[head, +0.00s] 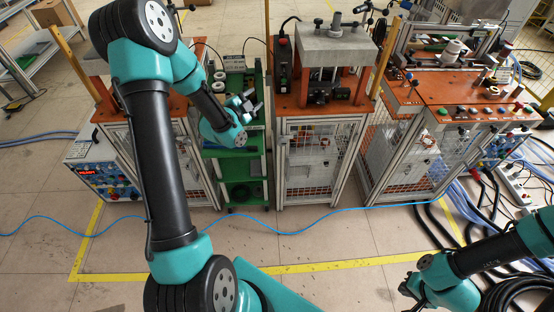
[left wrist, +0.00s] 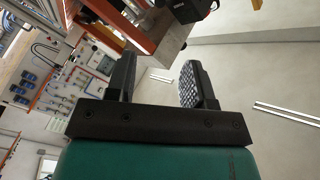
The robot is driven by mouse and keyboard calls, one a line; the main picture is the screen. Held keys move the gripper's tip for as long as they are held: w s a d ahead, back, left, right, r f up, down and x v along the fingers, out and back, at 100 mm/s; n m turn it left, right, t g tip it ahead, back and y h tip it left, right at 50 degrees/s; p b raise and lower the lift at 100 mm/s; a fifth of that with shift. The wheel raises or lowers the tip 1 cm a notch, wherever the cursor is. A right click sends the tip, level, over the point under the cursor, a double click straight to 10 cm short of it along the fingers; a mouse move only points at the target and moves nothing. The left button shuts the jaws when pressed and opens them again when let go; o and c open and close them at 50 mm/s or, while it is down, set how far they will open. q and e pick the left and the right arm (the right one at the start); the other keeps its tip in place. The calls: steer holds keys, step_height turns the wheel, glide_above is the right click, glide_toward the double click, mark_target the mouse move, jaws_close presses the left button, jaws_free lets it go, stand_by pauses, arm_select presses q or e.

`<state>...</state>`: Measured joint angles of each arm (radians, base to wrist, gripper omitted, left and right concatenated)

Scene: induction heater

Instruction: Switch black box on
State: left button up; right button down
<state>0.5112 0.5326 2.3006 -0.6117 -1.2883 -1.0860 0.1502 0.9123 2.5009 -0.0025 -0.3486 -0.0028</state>
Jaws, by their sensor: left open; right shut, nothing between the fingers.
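A narrow black box (head: 283,62) with a red button on top stands upright at the left edge of the middle workstation in the head view. Its switch position is too small to tell. My left gripper (left wrist: 160,85) is open and empty in the left wrist view, with both dark fingers apart. A black block-like part (left wrist: 190,10) shows beyond its fingers at the top; I cannot tell if it is the same box. In the head view my left wrist is over the green cart, left of the box. My right gripper (head: 408,291) is shut and empty at the lower right, far from the box.
The green cart (head: 236,140) with small parts stands left of the middle workstation (head: 322,105). A white unit with a red display (head: 90,171) is at the left. A control bench (head: 440,92) stands at the right. Cables lie on the right floor; the front floor is mostly clear.

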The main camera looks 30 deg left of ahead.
arm_select(q)
steer(key=s+d+f+n+g, duration=0.3)
steer(key=d+f, duration=0.3)
steer(key=f, duration=0.3)
steer(key=s+d+f+n+g+h, duration=0.1)
steer(key=s+d+f+n+g, duration=0.2)
steer(key=d+f, duration=0.4)
step_height(320, 180, down, 2)
steer(key=n+g, duration=0.1)
steer(key=g, duration=0.1)
steer(key=shift+d+g+h, duration=0.25)
steer(key=shift+g+h, duration=0.05)
steer(key=shift+c, duration=0.4)
